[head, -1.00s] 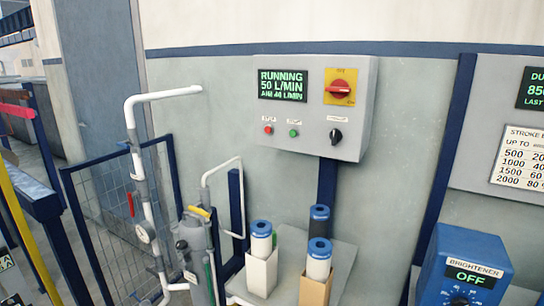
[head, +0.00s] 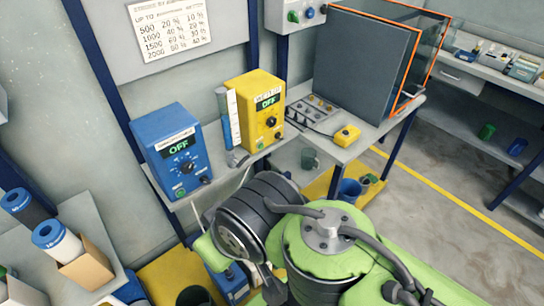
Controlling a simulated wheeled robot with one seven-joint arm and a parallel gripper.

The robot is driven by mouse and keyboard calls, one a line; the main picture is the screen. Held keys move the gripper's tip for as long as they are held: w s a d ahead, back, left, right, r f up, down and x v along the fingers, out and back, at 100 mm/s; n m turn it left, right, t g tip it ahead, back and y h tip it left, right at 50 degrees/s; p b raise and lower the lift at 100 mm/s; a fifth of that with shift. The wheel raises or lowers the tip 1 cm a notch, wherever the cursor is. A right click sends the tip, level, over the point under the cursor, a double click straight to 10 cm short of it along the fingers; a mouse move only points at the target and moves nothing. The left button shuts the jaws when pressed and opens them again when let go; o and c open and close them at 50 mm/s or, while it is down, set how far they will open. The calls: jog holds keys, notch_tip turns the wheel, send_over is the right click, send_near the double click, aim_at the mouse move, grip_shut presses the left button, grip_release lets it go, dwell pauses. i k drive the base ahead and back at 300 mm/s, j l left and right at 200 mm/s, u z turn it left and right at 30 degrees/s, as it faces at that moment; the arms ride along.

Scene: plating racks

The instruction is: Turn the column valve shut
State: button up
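The column valve is out of view now. The head view has no white pipework or filter column in it. My green and dark grey arm fills the lower middle of the view, folded in front of the benches. My gripper is not in view, so I cannot see whether it is open or shut.
A blue control box (head: 168,150) and a yellow one (head: 262,115), both reading OFF, stand on a shelf. Blue-capped cartridges (head: 58,242) are at the left. A dark panel (head: 362,65) stands on the right bench. Open floor (head: 445,170) lies to the right.

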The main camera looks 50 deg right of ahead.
aim_at(239, 164)
jog(key=z, duration=1.15)
jog(key=l+u, duration=0.15)
jog(key=i+l, duration=0.05)
jog(key=l, duration=0.05)
